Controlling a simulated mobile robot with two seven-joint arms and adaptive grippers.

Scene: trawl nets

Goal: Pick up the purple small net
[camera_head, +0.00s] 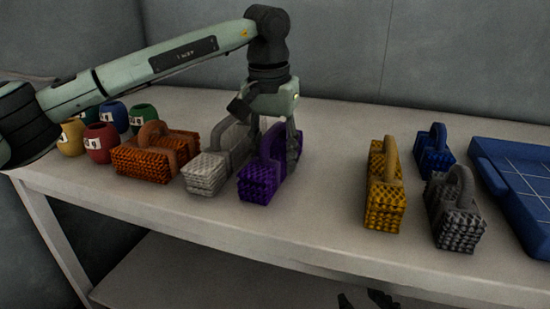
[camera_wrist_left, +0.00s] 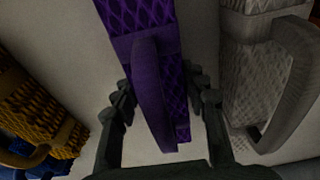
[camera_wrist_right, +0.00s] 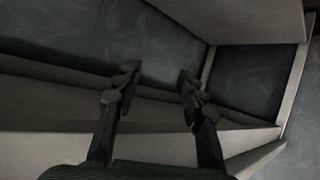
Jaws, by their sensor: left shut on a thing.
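The purple small net (camera_head: 259,180) stands on the table, a textured block with a loop handle, between the white and yellow nets. My left gripper (camera_head: 275,150) reaches down over it from above. In the left wrist view the purple net (camera_wrist_left: 152,85) runs between the two fingers, and the left gripper (camera_wrist_left: 165,100) is shut on its handle. The net appears to rest on the table. The fingers hide part of the handle in the head view. My right gripper (camera_wrist_right: 152,85) is open and empty, low in front of the table; its tips (camera_head: 365,299) show at the bottom edge.
A white net (camera_head: 206,175) stands close left of the purple one, with an orange net (camera_head: 145,162) and several small pots (camera_head: 101,142) beyond. Yellow (camera_head: 384,200), blue (camera_head: 432,160) and grey (camera_head: 456,220) nets and a blue tray (camera_head: 515,185) stand right. Table between purple and yellow is clear.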

